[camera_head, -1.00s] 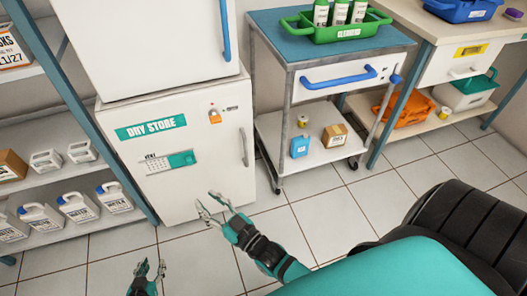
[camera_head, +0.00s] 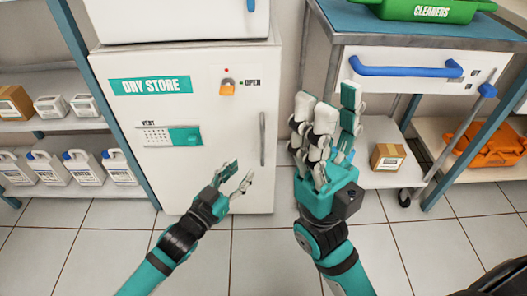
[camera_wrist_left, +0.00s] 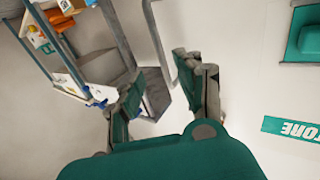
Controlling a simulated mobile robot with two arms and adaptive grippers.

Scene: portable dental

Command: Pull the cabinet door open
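The cabinet is a white unit labelled DRY STORE (camera_head: 215,105), and its door is shut in the head view. Its grey vertical handle (camera_head: 262,139) is on the door's right side. My left gripper (camera_head: 239,176) is open and empty, in front of the door, below and left of the handle. In the left wrist view its two fingers (camera_wrist_left: 165,95) are spread apart with nothing between them. My right gripper (camera_head: 325,125) is open, right of the cabinet in front of the cart, touching nothing I can make out.
A cart (camera_head: 420,31) with a blue-handled drawer stands to the right, with a cardboard box (camera_head: 388,157) on its lower shelf. A shelf with several white jugs (camera_head: 82,167) is at the left. The tiled floor (camera_head: 272,255) in front is clear.

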